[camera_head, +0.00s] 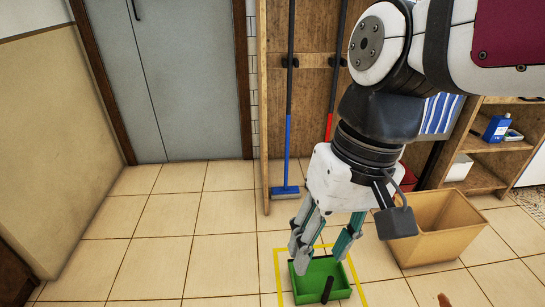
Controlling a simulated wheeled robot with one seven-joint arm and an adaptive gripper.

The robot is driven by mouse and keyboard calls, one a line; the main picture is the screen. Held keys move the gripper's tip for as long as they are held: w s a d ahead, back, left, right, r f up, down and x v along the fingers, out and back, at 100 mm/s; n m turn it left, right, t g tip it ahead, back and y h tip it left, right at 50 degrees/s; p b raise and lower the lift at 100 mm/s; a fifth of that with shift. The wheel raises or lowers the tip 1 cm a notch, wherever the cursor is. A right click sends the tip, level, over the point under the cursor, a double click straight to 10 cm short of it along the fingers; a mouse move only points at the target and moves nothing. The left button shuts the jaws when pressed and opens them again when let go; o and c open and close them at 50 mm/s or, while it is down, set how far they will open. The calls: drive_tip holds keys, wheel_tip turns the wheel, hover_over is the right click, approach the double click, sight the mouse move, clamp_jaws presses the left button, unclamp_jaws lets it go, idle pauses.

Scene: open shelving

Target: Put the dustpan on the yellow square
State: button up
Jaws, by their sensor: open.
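The green dustpan (311,284) lies on the tiled floor at the bottom centre, with its dark handle (327,289) pointing up at a tilt. It sits inside the yellow square (277,262), a yellow outline on the floor; the lower part of the outline is cut off by the frame edge. My gripper (318,255) points down just above the dustpan's far side. Its fingers are spread and hold nothing. I cannot tell whether a fingertip touches the dustpan. The fingers and wrist hide part of the outline's far edge.
A cardboard-coloured bin (437,232) stands right of the yellow square. Behind is wooden shelving with a blue broom (287,150), a red-marked pole (329,125) and a blue bottle (496,129). A grey door (180,80) is at back left. The floor to the left is clear.

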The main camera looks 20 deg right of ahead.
drive_tip(key=s+d+n+h, duration=0.1)
drive_tip(key=s+d+h, duration=0.1)
drive_tip(key=s, duration=0.4)
drive_tip(key=shift+s+d, duration=0.3)
drive_tip(key=shift+d, duration=0.1)
